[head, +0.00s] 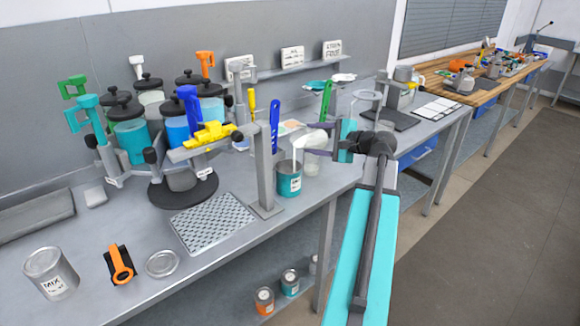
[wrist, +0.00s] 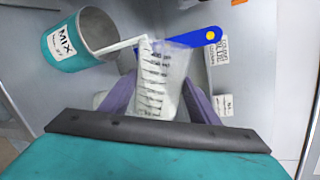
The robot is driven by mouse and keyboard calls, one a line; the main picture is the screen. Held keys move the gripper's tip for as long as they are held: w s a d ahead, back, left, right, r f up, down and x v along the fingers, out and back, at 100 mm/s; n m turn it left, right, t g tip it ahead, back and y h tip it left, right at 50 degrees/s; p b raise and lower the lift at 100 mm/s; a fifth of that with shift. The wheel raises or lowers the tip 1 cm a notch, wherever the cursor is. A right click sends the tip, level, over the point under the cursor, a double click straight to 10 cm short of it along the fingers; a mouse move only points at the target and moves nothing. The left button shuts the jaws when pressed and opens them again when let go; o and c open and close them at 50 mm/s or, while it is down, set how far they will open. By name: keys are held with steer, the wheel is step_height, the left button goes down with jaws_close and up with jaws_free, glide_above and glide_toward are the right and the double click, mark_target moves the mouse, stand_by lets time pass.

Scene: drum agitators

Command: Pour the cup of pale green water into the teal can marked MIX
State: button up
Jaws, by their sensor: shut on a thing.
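My gripper (head: 322,138) is shut on a clear graduated cup (head: 312,157) beside the near edge of the bench. In the wrist view the cup (wrist: 165,80) sits between my two purple fingers and is tilted to the left. A pale, whitish stream (wrist: 122,45) runs from its lip into the open mouth of the teal can marked MIX (wrist: 85,45). In the head view the teal can (head: 289,184) stands upright on the bench, just left of and below the cup. The liquid level inside the can is not clear.
A grey post (head: 264,165) with a yellow-clamped arm stands left of the can. A carousel of lidded jars (head: 131,140) stands behind.

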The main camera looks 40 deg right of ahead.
steer(key=shift+a+f+n, duration=0.1)
steer(key=shift+f+n, duration=0.1)
steer(key=shift+n, duration=0.3)
stand_by(1.1)
steer(key=shift+a+f+n+h+b, duration=0.25)
steer(key=shift+a+n+h+b, duration=0.45)
steer(key=shift+b, duration=1.2)
steer(key=shift+w+a+f+n+h+b, duration=0.1)
steer(key=shift+a+f+n+h+b, duration=0.35)
steer(key=shift+b, duration=1.15)
steer(key=shift+r+n+b, duration=0.25)
steer(key=shift+r+b, duration=0.05)
steer(key=shift+r, duration=0.05)
stand_by(0.4)
steer(key=m+y+p, duration=0.1)
steer(key=p, duration=0.3)
steer(key=shift+d+r, duration=0.35)
steer(key=shift+f+m, duration=0.2)
steer(key=shift+m, duration=0.1)
steer(key=shift+d+r+p, duration=0.1)
steer(key=shift+d+p, duration=0.1)
steer(key=shift+p, duration=0.1)
